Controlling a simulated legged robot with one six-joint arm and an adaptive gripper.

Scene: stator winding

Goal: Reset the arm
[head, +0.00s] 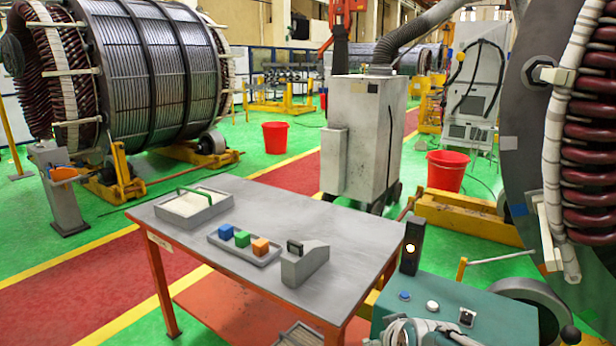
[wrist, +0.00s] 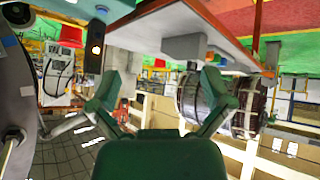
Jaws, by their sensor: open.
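My gripper (wrist: 160,80) shows in the wrist view with its two green fingers spread wide apart. Nothing is between them, so it is open and empty. In the head view, a pale grey part of my arm (head: 420,333) shows at the bottom edge, low and to the right of the table. The gripper's fingers cannot be made out there.
A teal control box (head: 470,318) and a large stator (head: 535,150) stand right.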

